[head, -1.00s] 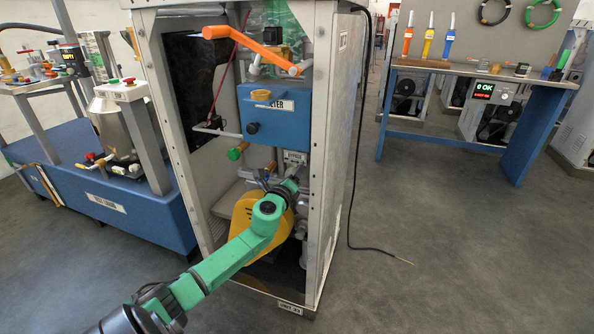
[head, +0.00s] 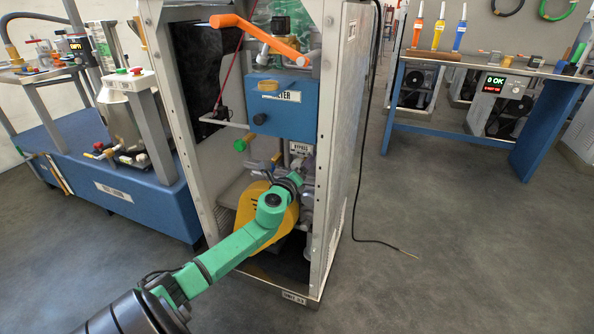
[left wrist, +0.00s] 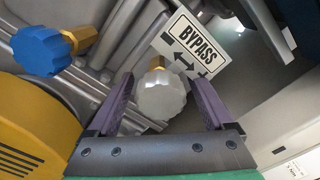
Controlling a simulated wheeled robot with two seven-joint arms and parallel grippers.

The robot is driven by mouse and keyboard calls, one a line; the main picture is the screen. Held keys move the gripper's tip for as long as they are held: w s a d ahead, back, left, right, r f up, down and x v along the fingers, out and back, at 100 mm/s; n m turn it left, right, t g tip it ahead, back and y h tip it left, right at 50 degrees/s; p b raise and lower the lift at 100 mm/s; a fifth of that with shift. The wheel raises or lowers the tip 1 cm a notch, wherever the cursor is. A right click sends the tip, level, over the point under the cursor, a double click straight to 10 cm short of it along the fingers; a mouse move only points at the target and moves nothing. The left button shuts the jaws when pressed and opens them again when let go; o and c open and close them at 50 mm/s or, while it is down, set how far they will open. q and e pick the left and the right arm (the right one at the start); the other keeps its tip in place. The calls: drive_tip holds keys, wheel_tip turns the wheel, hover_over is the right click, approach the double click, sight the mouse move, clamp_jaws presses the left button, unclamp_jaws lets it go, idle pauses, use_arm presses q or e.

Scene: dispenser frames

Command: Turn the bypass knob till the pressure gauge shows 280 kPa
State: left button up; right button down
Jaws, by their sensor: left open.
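The bypass knob, a pale fluted knob (left wrist: 161,96) on a brass stem, shows in the left wrist view below a white BYPASS label (left wrist: 196,46) with a double arrow. My left gripper (left wrist: 157,84) is open, its two purple fingers on either side of the knob; I cannot tell whether they touch it. In the head view my left gripper (head: 291,181) reaches into the cabinet below the BYPASS label (head: 301,148), and the knob is hidden there. I cannot make out a pressure gauge in either view. My right gripper is not in view.
A blue knob (left wrist: 41,49) and a yellow cover (left wrist: 30,125) lie left of the fingers in the wrist view. The cabinet's front post (head: 327,150) stands close right of my arm. An orange handle (head: 262,38) and a blue box (head: 283,107) are above.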

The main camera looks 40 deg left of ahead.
use_arm(q)
drive_tip(key=v, duration=1.4)
drive_tip(key=shift+p, duration=0.45)
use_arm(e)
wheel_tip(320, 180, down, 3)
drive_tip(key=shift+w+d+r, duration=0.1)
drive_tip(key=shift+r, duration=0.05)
use_arm(q)
drive_tip(key=shift+s, duration=0.15)
